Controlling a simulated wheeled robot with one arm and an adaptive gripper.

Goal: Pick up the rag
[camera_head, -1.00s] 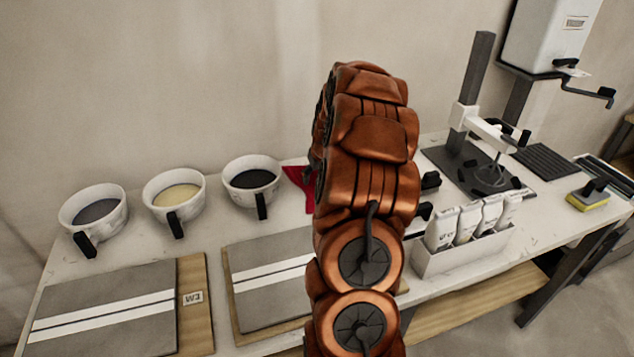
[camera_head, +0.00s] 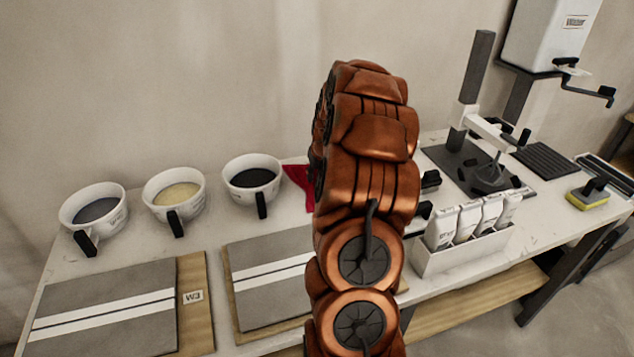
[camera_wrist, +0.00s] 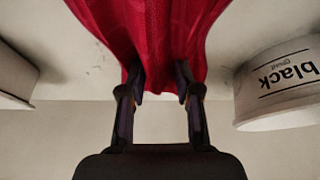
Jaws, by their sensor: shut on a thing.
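The red rag (camera_head: 299,182) shows at the back of the table, mostly hidden behind my arm in the head view. In the wrist view the rag (camera_wrist: 148,35) fills the top middle, its cloth gathered between the fingers. My gripper (camera_wrist: 160,92) is shut on the rag, with a finger on each side of the bunched cloth. I cannot tell whether the rag still touches the table. My gripper is hidden behind the arm in the head view.
A bowl labelled black (camera_wrist: 285,85) stands close beside the gripper in the wrist view. Bowls (camera_head: 252,180), (camera_head: 175,195) and (camera_head: 93,212) line the table's back left. Tiled boards (camera_head: 105,300) lie in front. A box of packets (camera_head: 462,250) stands right of my arm.

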